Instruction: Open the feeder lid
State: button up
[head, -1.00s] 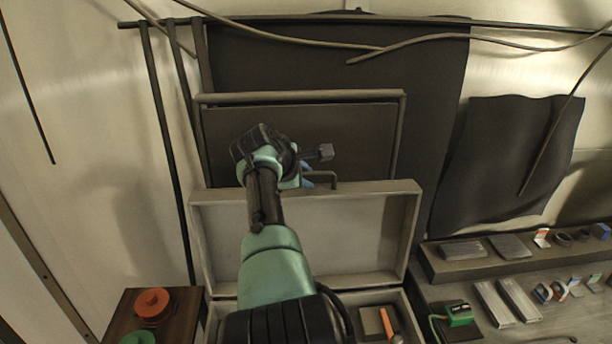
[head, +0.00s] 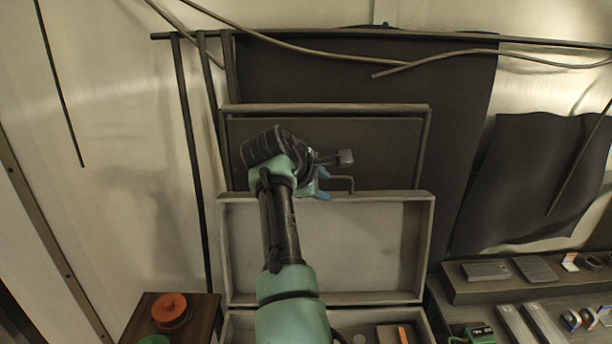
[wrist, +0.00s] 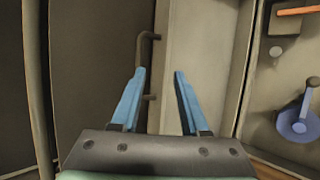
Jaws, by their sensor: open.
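The feeder lid (head: 350,250) is a pale shallow panel with a raised rim, standing upright at the back of its open box. It shows in the wrist view as a pale strip (wrist: 200,60). A bent bar handle (head: 345,179) sits at its top edge; it also shows in the wrist view (wrist: 145,50). My gripper (head: 324,184) is open at the lid's top edge, just left of the handle. In the wrist view, its blue fingers (wrist: 159,71) are apart with nothing clearly held between them. I cannot tell whether a finger touches the handle or rim.
A dark framed panel (head: 380,150) stands behind the lid. A wooden block with a red knob (head: 171,308) is at lower left. The box holds an orange-handled item (head: 403,335) and a blue lever (wrist: 298,122). A shelf (head: 470,293) with small parts is at right.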

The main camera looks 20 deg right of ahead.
jog(key=b+v, duration=0.3)
jog(key=v, duration=0.6)
jog(key=shift+s+r, duration=0.1)
jog(key=shift+c, duration=0.2)
